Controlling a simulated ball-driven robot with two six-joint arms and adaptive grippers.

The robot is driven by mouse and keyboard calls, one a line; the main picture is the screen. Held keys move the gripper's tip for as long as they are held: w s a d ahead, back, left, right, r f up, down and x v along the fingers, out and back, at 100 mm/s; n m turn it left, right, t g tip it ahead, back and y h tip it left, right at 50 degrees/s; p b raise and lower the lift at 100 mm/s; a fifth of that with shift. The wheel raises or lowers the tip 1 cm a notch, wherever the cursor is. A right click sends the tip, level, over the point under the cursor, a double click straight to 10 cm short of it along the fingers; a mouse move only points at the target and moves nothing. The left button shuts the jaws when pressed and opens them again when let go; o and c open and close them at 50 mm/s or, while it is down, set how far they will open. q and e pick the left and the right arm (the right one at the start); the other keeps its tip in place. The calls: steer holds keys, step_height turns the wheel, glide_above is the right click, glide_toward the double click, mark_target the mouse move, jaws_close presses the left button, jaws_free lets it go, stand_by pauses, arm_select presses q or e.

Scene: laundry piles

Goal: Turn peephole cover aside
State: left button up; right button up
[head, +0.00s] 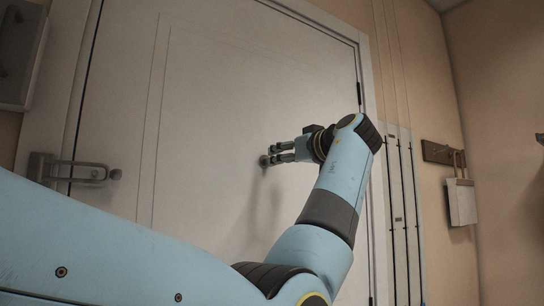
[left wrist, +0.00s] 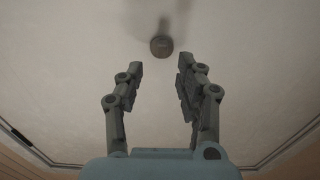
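The peephole cover (head: 264,161) is a small dark round piece on the pale door (head: 215,100). In the left wrist view the cover (left wrist: 161,46) is a brownish-grey disc with a blurred grey shape, perhaps a shadow, above it. My left gripper (head: 275,153) reaches toward it from the right, with its fingertips close by the cover. In the left wrist view the left gripper (left wrist: 158,75) is open and empty. The cover lies just beyond the tips, roughly centred on the gap; contact cannot be told. My right gripper is not in view.
A metal latch or handle (head: 75,171) sits at the door's left edge. A grey box (head: 20,50) is on the wall at upper left. A rack with a hanging white piece (head: 461,202) is on the right wall. The door face around the cover is clear.

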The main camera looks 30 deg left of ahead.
arm_select(q)
steer(key=p+x, duration=0.1)
steer(key=x, duration=0.4)
steer(key=shift+a+p, duration=0.35)
steer(key=shift+p, duration=0.05)
jaws_close()
